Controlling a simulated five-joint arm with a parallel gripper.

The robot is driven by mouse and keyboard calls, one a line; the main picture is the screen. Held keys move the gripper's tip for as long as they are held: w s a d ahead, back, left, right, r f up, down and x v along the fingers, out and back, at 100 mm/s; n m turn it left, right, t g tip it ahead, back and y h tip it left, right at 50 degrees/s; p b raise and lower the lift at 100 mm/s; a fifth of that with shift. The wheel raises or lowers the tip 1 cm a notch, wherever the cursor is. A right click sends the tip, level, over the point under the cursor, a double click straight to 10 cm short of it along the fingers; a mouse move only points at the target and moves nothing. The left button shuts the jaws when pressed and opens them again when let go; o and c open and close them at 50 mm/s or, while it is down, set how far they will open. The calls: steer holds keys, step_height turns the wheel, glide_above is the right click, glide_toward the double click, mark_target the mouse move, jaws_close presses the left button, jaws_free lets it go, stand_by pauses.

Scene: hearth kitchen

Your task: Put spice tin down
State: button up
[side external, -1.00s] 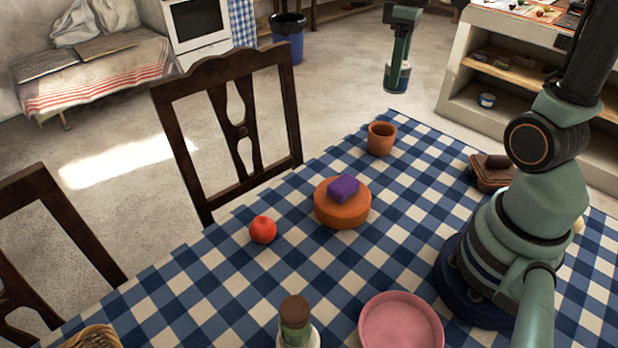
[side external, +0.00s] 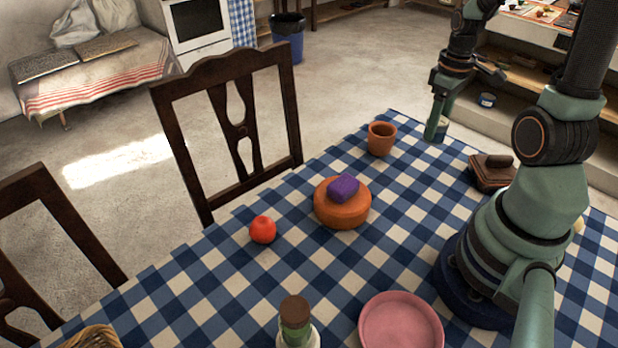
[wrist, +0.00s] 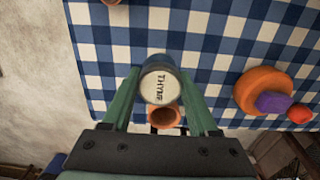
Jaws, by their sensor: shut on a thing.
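The spice tin (side external: 441,130) is a small blue cylinder with a pale lid reading THYME, seen from above in the wrist view (wrist: 160,88). My gripper (side external: 436,118) is shut on it, with one green finger on each side in the wrist view (wrist: 158,76). The tin is upright, low over the far edge of the blue checked tablecloth (side external: 230,290), right of the terracotta cup (side external: 381,139). I cannot tell whether its base touches the cloth.
A brown lidded dish (side external: 492,172) stands to the right. A purple block (side external: 343,188) lies on an orange round (side external: 342,212), with a red fruit (side external: 262,229) beside it. A pink bowl (side external: 401,322) and a bottle (side external: 295,322) are nearer. Open cloth surrounds them.

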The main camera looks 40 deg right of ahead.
steer(key=shift+f, duration=4.25)
steer(key=o, duration=1.4)
steer(key=shift+f, duration=0.15)
step_height(320, 180, up, 12)
steer(key=shift+r, duration=0.1)
steer(key=w+a+r+t, duration=0.2)
steer(key=a+r, duration=0.3)
steer(key=a, duration=0.4)
steer(key=w+a+r+t, duration=0.3)
steer(key=a+r, duration=0.3)
steer(key=a, duration=0.4)
steer(key=shift+a+t, duration=0.3)
steer(key=shift+r, duration=0.1)
